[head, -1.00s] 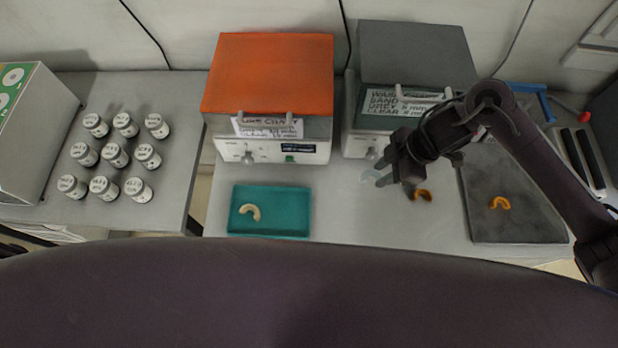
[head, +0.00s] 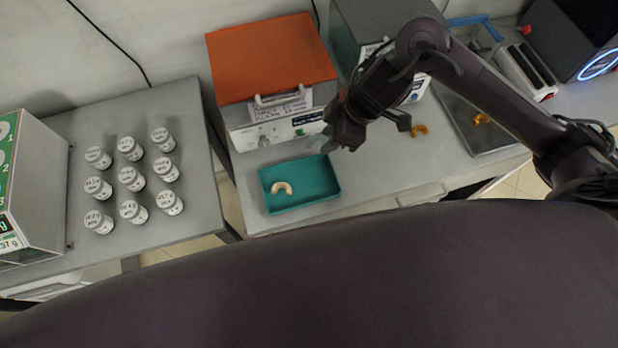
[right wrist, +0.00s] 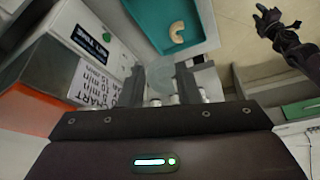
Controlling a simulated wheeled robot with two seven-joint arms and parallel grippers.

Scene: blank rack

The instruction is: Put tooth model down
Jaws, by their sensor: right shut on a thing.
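My right gripper (head: 328,143) is shut on a pale, see-through tooth model (right wrist: 186,82), which shows between its fingers in the right wrist view. In the head view the held model is small and faint. The gripper is in the air by the back right edge of a teal tray (head: 332,195). A beige arch-shaped tooth model (head: 282,188) lies in the tray. An orange tooth model (head: 419,130) lies on the table, and another orange one (head: 481,119) lies on the dark tray at the right. My left gripper (right wrist: 266,16) shows only in the right wrist view, apart from everything.
A box with an orange lid (head: 270,60) stands behind the teal tray, and a grey-lidded box (head: 375,20) stands beside it. Several white jars (head: 131,178) stand on the left table (head: 60,230). A gap separates the two tables. Bare tabletop (head: 385,170) lies right of the tray.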

